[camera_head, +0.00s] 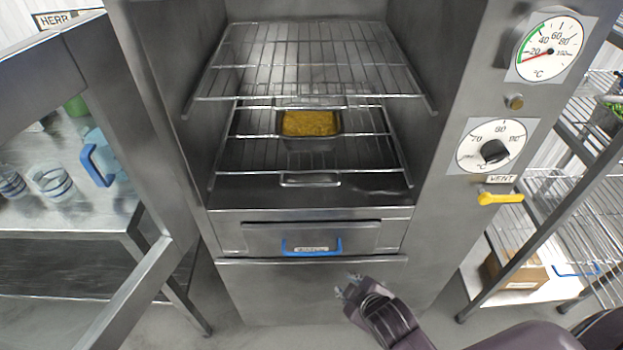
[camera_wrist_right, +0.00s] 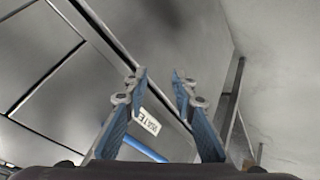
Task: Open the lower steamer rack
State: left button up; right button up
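The steamer stands open in the head view. Its lower rack (camera_head: 255,135) is a wire shelf that holds a metal pan of yellow food (camera_head: 310,123). A small metal handle (camera_head: 310,180) shows at the front of the cavity, below the pan. The rack sits inside the cavity. My right gripper (camera_head: 350,287) is below and in front of the cavity, lower than the drawer's blue handle, touching nothing that I can see. In the right wrist view its two blue-padded fingers (camera_wrist_right: 161,90) are apart with nothing between them. My left gripper is not in view.
An upper wire rack (camera_head: 270,97) sits empty above. A drawer (camera_head: 260,236) with a blue handle (camera_head: 312,247) is below the cavity. The open door (camera_head: 140,290) stands at left. Dials and a yellow vent lever (camera_head: 500,198) are at right, beside a wire shelf (camera_head: 560,185).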

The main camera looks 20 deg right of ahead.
notch_tip(320, 180, up, 11)
jog(key=w+n+t, duration=0.1)
jog(key=t, duration=0.1)
jog(key=n+t+y, duration=0.2)
jog(key=n+t, duration=0.4)
jog(key=n, duration=0.3)
send_near(309, 184)
jog(key=w, duration=0.3)
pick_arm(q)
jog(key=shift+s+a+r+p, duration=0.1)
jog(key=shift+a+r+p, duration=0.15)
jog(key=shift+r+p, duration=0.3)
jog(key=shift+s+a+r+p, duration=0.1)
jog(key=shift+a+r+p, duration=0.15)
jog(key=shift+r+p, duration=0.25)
pick_arm(e)
jog(key=w, duration=0.2)
jog(key=w+f, duration=0.1)
jog(key=w, duration=0.1)
jog(key=w+a+f, duration=0.1)
jog(key=w, duration=0.2)
grip_shut()
